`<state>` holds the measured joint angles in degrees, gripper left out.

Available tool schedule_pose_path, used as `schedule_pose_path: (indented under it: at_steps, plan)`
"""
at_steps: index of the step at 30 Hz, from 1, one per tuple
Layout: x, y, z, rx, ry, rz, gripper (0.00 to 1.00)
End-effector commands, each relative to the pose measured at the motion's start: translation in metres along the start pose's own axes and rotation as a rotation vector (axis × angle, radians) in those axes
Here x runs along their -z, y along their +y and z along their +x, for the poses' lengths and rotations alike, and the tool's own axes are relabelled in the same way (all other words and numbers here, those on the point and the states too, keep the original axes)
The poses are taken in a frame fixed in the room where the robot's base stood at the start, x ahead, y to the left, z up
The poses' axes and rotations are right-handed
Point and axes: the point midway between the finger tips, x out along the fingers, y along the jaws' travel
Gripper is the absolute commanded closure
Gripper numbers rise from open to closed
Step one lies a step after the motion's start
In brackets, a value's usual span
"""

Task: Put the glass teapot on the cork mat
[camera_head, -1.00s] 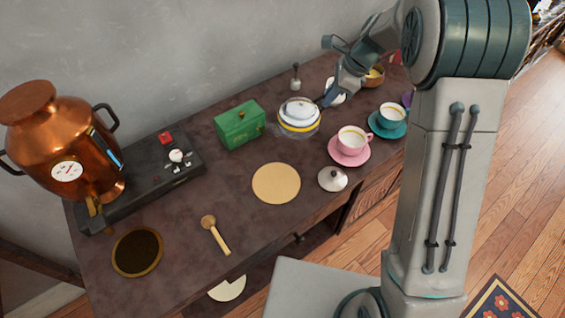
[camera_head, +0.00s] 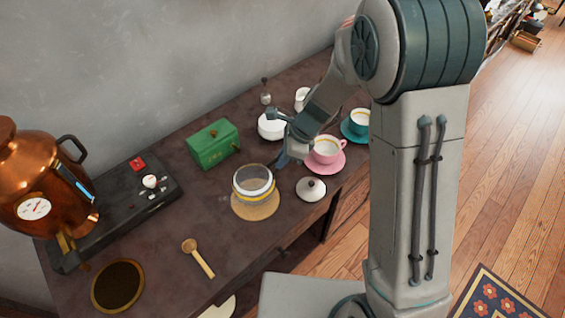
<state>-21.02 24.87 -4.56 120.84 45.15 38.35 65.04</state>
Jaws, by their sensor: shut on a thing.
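The glass teapot (camera_head: 253,183) is clear with a yellowish band and a pale top. It appears upright, over the cork mat (camera_head: 256,213), a round tan disc on the dark table. The teapot hides the far part of the mat, and I cannot tell whether its base touches the mat or is just above it. My gripper (camera_head: 284,159) is at the teapot's right side, shut on it, seemingly at the handle. The fingertips are small and partly hidden.
A pink cup and saucer (camera_head: 327,155) and a white lid (camera_head: 311,189) are to the right. A green box (camera_head: 212,145) is behind left. A wooden spoon (camera_head: 198,257) lies front left, with bare table around it.

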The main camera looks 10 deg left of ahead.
Motion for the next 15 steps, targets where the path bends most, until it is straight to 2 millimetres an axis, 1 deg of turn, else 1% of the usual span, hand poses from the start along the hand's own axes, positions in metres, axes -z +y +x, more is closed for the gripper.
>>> schedule_pose_path:
  at_steps: [1, 4, 14, 15]
  plan:
    - [0.004, 0.001, 0.009, -0.004, 0.0, 0.003, 1.0]
    - [0.009, 0.001, 0.021, -0.004, 0.0, 0.002, 1.0]
    - [0.011, 0.0, 0.024, -0.001, -0.001, 0.001, 1.0]
    - [0.011, 0.0, 0.023, -0.001, 0.0, 0.001, 0.81]
